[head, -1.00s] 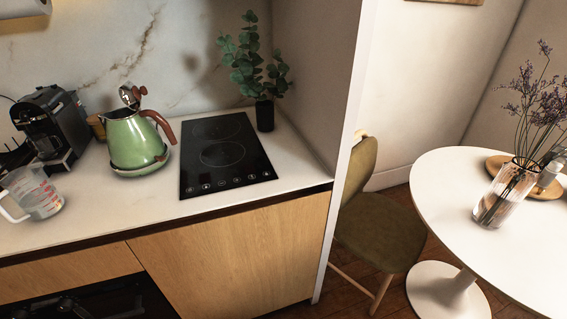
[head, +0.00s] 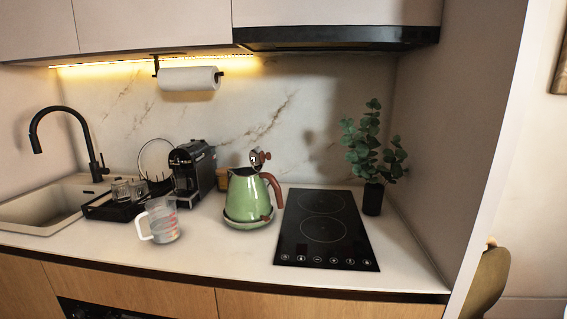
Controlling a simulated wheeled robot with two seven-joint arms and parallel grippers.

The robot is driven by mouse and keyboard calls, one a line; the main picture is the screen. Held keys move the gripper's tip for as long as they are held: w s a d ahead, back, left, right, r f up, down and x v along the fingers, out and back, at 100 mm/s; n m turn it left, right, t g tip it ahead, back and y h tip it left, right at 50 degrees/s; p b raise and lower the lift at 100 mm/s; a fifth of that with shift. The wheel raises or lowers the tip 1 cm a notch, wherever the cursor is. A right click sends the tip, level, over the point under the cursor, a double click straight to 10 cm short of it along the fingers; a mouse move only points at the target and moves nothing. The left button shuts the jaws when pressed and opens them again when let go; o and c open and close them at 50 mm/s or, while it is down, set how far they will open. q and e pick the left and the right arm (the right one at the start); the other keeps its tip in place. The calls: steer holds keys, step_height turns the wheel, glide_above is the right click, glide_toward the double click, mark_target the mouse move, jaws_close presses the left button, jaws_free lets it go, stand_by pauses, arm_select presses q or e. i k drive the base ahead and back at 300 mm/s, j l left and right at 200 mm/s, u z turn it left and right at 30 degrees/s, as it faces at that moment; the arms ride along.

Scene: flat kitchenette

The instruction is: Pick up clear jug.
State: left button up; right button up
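The clear jug (head: 165,222) stands upright on the white counter, left of the green kettle and near the counter's front edge. It is a transparent measuring jug with red markings on its side and a whitish handle pointing left and toward the front. Nothing hides it in the head view. Neither of my grippers is in view.
A green kettle (head: 247,199) stands right of the jug, with a black coffee machine (head: 187,172) behind. A black tray (head: 108,209) with glasses and the sink (head: 40,210) are left. A black hob (head: 323,229) and potted plant (head: 372,198) are right. Counter around the jug's front is bare.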

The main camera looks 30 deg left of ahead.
mark_target(161, 213)
steer(key=u, duration=1.7)
